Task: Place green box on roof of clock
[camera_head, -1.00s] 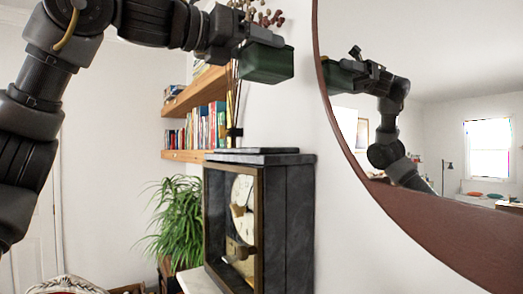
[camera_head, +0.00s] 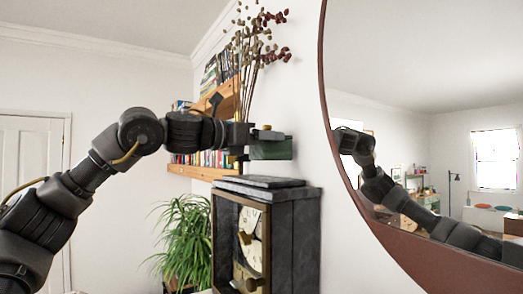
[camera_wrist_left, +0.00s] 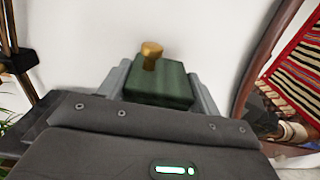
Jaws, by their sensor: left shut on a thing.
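The green box (camera_head: 268,149) is held in my left gripper (camera_head: 262,142), above the roof of the clock with a visible gap. In the left wrist view the green box (camera_wrist_left: 160,86) sits between the two fingers and has a brass knob (camera_wrist_left: 151,54) on top. The clock (camera_head: 268,236) has a dark stone case with a stepped flat roof (camera_head: 262,183) and a pale dial behind a brass-framed front. My right gripper is not in view.
A round mirror with a red-brown frame (camera_head: 335,165) hangs close at the right and reflects my arm. Dried stems (camera_head: 252,50) rise behind the gripper. A bookshelf (camera_head: 203,172) and a green plant (camera_head: 186,240) stand behind at left.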

